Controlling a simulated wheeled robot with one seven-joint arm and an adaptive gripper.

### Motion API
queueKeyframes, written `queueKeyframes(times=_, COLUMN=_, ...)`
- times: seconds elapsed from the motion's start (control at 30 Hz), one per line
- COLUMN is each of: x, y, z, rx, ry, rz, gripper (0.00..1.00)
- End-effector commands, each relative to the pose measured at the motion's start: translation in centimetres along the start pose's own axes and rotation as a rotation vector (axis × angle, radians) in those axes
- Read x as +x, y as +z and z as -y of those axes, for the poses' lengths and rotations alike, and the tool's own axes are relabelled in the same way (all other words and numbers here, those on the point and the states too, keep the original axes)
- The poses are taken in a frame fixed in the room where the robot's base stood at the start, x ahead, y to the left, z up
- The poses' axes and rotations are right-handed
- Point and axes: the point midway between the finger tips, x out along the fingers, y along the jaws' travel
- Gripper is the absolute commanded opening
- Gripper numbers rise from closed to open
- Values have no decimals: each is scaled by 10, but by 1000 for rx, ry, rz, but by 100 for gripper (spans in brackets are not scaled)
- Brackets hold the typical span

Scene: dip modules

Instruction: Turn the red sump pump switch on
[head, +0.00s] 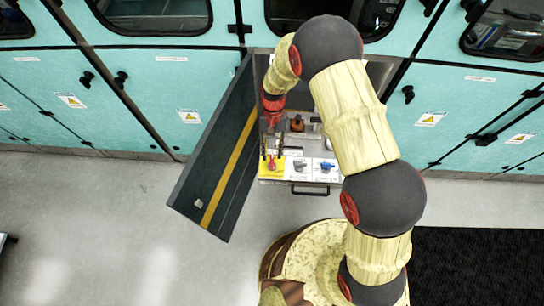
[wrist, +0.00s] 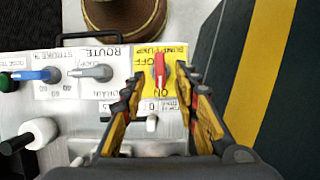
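The red sump pump switch (wrist: 159,68) is a small red handle on a yellow plate (wrist: 147,89) with upside-down OFF and ON lettering in the wrist view. Its handle lies roughly along the picture's vertical; I cannot tell which end points. My gripper (wrist: 160,76) is open, with one yellow-and-black finger on either side of the switch. I see gaps between the fingers and the handle; whether they reach its depth is unclear. In the head view the yellow plate (head: 270,172) is at the panel's left front corner, with my gripper (head: 272,158) over it; the switch is hard to make out there.
Grey (wrist: 98,72) and blue (wrist: 48,75) switches sit beside the yellow plate on the panel. An open cabinet door (head: 212,165) flanks the panel closely. The front floor (head: 120,235) is clear.

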Motion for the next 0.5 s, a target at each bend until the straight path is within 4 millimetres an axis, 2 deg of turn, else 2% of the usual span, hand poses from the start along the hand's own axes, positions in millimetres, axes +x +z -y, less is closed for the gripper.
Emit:
queueKeyframes(times=0.03, x=-12, y=-1, z=0, rx=0, ry=-2, rz=-4, gripper=30)
queueKeyframes(times=0.2, x=-47, y=-1, z=1, rx=0, ry=-2, rz=-3, gripper=30)
queueKeyframes(times=0.4, x=-75, y=-1, z=1, rx=0, ry=-1, rz=-2, gripper=30)
queueKeyframes(times=0.5, x=-82, y=0, z=0, rx=0, ry=0, rz=0, gripper=30)
